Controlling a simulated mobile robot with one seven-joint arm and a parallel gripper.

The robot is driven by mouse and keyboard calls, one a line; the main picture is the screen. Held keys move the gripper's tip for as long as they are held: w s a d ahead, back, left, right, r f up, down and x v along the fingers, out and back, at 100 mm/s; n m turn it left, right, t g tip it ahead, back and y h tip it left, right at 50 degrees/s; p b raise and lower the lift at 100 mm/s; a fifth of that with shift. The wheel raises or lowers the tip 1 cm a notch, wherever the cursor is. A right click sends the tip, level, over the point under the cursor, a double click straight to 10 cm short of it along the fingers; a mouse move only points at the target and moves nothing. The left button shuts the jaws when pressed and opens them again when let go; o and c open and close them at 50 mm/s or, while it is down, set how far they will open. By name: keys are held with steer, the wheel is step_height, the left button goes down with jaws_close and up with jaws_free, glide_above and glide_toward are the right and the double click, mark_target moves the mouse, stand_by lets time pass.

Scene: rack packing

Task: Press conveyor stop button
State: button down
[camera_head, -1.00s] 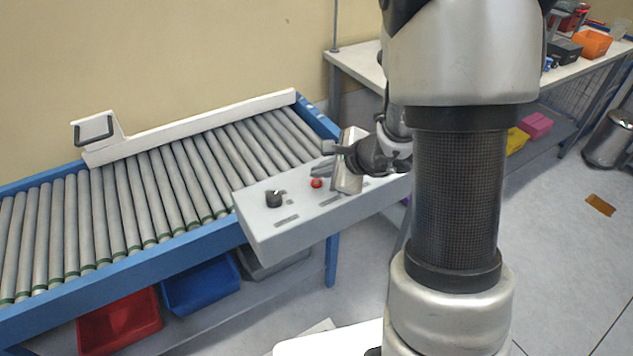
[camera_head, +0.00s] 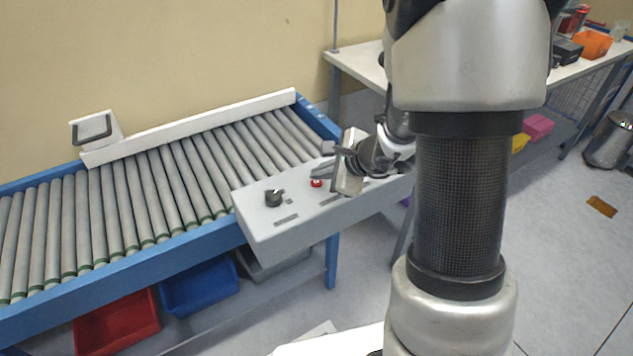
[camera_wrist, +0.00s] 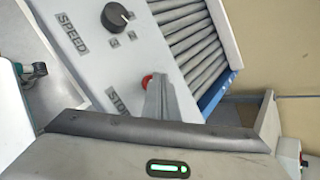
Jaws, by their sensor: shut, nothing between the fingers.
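The red stop button (camera_head: 316,183) sits on the sloping top of the grey control box (camera_head: 285,235). It shows a pale spot in its middle. My gripper (camera_head: 323,167) is shut and empty, low over the box just behind the button. In the wrist view, the shut fingers (camera_wrist: 158,86) end right beside the red button (camera_wrist: 147,80) and partly cover the panel near the STOP label (camera_wrist: 116,100). I cannot tell whether they touch the button. A black speed knob (camera_head: 274,198) stands left of the button; it also shows in the wrist view (camera_wrist: 115,17).
The roller conveyor (camera_head: 150,200) with blue side rails runs behind the box. A red bin (camera_head: 118,325) and a blue bin (camera_head: 200,290) sit below it. A white workbench (camera_head: 358,66) stands behind my arm at the right. Open floor lies at the right.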

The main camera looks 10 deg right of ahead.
mark_target(320, 184)
steer(key=shift+f+b, duration=0.45)
steer(key=shift+b, duration=0.15)
stand_by(0.4)
steer(key=shift+r, duration=0.1)
steer(key=shift+r+p, duration=0.5)
steer(key=shift+r, duration=0.25)
steer(key=shift+r+p, duration=1.8)
steer(key=shift+r, duration=0.7)
